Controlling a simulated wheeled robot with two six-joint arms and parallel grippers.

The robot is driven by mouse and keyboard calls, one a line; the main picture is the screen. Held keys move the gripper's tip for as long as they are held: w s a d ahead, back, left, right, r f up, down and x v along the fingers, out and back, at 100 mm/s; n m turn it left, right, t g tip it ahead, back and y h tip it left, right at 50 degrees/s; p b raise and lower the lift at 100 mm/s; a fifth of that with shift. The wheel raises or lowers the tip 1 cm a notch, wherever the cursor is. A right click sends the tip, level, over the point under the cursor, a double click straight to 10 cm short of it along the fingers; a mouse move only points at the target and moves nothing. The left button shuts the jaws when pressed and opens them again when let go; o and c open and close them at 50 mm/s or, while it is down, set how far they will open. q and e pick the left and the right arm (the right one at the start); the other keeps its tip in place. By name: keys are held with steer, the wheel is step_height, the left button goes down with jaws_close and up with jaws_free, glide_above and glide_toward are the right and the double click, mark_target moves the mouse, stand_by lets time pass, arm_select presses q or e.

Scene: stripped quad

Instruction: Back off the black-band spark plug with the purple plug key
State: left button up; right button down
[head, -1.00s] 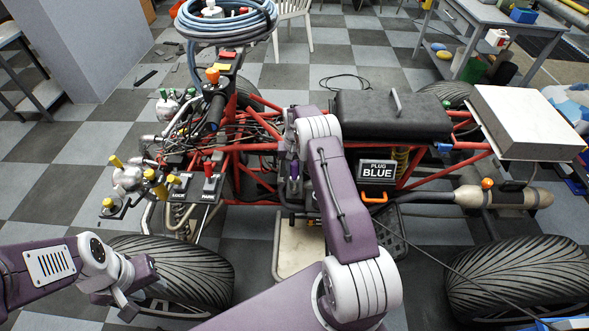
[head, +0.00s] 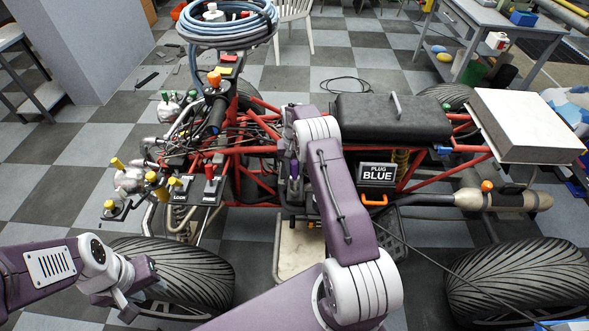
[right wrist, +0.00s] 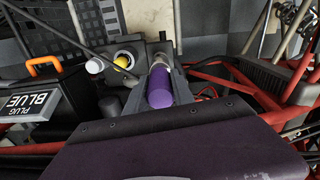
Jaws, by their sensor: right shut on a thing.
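The purple plug key (right wrist: 160,90) stands between the fingers of my right gripper (right wrist: 160,62) in the right wrist view, with a pale metal part beyond the purple. My right gripper is shut on it. In the head view, a small bit of purple (head: 294,169) shows beside my right arm at the middle of the red frame; the arm hides much around it. My left gripper (head: 138,291) is low at the left, over the front tyre and away from the key; its jaw gap is unclear. I cannot make out a black-band spark plug in either view.
A black box with a sign reading PLUG BLUE (head: 377,174) and an orange handle stands right of my right arm. Yellow (right wrist: 124,59) and white (right wrist: 94,66) round caps sit beside the key. Red frame tubes (head: 262,185) and yellow-capped levers crowd the left.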

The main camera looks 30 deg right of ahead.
steer(key=shift+r+p, duration=2.2)
steer(key=shift+r, duration=1.15)
steer(key=shift+w, duration=0.1)
step_height(320, 180, up, 4)
steer(key=p, duration=0.3)
steer(key=shift+r, duration=0.1)
steer(key=shift+a, duration=0.1)
